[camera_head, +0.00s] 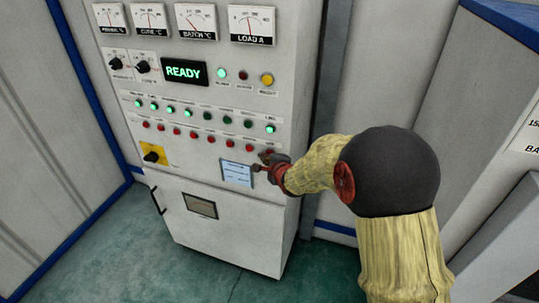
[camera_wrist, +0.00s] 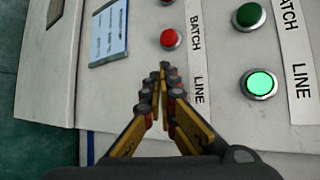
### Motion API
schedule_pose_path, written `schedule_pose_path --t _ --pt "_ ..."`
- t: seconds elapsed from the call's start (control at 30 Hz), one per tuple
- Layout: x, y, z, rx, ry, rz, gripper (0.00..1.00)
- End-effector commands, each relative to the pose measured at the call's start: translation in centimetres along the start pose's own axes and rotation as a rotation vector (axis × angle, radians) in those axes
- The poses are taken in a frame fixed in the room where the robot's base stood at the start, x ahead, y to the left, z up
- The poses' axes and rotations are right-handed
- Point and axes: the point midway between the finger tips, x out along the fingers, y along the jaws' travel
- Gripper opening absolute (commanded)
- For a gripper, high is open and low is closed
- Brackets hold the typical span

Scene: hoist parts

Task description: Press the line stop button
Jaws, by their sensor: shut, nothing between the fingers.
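My gripper (camera_head: 264,161) is shut and empty, its tips at the right end of the row of red buttons on the grey control cabinet (camera_head: 222,270). In the wrist view, the closed fingertips (camera_wrist: 164,72) point at the panel beside the "LINE" label (camera_wrist: 199,90). The red button of the LINE column is hidden behind the fingers; I cannot tell whether they touch it. The red button beside "BATCH" (camera_wrist: 170,38) shows clear of the fingers. The green LINE button (camera_wrist: 259,84) is lit; it also shows in the head view (camera_head: 270,128).
A "READY" display (camera_head: 186,72), gauges (camera_head: 251,25) and an amber button (camera_head: 267,79) are higher on the panel. A yellow-backed switch (camera_head: 153,155) is at lower left. A paper label (camera_head: 236,173) is just left of my gripper. Green floor (camera_head: 110,250) is clear in front.

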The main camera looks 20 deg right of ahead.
Motion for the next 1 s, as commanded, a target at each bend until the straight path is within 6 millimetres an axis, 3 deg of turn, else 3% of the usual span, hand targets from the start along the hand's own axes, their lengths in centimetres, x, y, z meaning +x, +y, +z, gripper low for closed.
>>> schedule_pose_path --t 1.0 --pt "0.59 -0.42 -0.47 0.001 0.001 0.000 0.00"
